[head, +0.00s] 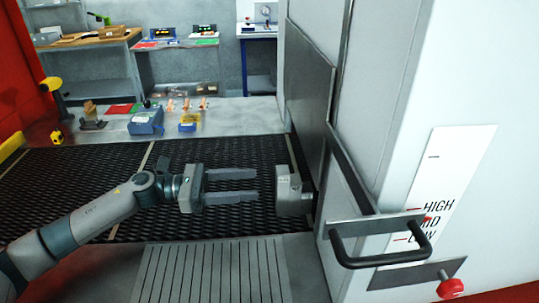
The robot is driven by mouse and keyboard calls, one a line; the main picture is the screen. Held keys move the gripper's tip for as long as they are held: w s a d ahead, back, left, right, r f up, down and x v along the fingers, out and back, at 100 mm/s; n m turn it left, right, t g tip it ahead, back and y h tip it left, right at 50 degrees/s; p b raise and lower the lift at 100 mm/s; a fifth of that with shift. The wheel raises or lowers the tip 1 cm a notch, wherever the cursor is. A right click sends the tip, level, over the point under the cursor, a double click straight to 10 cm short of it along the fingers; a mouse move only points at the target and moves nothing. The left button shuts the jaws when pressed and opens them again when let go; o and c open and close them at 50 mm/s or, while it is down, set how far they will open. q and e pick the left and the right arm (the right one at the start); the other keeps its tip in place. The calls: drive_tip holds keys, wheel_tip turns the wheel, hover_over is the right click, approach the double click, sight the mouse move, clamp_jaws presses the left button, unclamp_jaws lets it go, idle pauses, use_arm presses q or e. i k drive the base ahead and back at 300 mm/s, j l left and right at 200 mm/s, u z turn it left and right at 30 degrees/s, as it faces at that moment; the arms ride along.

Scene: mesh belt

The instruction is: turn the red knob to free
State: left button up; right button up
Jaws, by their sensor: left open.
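The red knob (450,288) is at the lower right, at the end of a dark metal plate (405,276) on the white machine housing. Its turn position cannot be told from here. My left gripper (256,184) is over the black mesh belt, left of the housing and far from the knob. Its two grey fingers point right, apart and with nothing between them. My right gripper is not in view.
A black bar handle (385,258) sticks out just above the knob. A white scale (445,205) reads HIGH, MID and LOW. A grey block (293,190) stands close ahead of my left fingertips. A blue box (146,122) and small parts lie on the far ledge.

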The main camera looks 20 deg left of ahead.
sight(449, 289)
drive_tip(key=k, duration=2)
